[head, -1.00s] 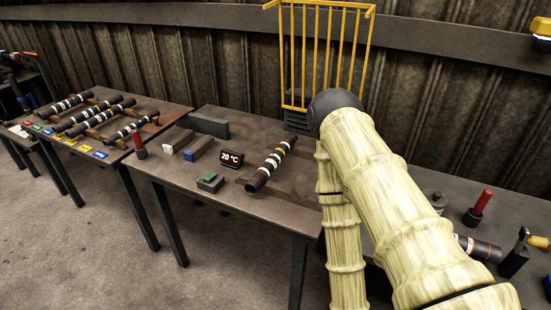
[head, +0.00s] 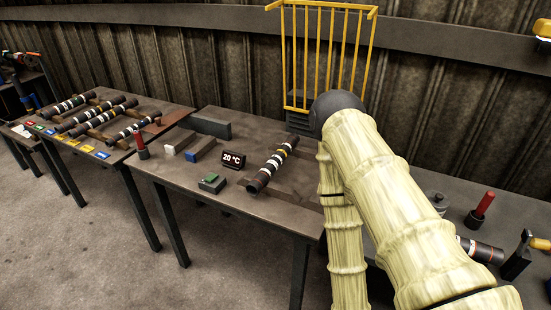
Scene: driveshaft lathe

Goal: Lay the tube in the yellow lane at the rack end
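A dark tube (head: 272,165) with white, yellow and blue bands lies on a support on the middle table. More banded tubes lie across the rack on the left table: a back one (head: 67,106), a middle one (head: 98,117) and a front one (head: 131,131). Small coloured cards line that table's front edge, including yellow ones (head: 68,141); which lane each marks is too small to tell. Part of another dark tube (head: 482,249) shows at the right behind my arm. My gripper is out of view; only my arm's links show.
The middle table (head: 225,198) also holds a "20 °C" display (head: 233,160), a green-topped box (head: 212,183), grey blocks (head: 201,147) and a red-handled tool (head: 141,146). A yellow barred frame (head: 328,55) stands behind. Another red-handled tool (head: 481,209) stands at right.

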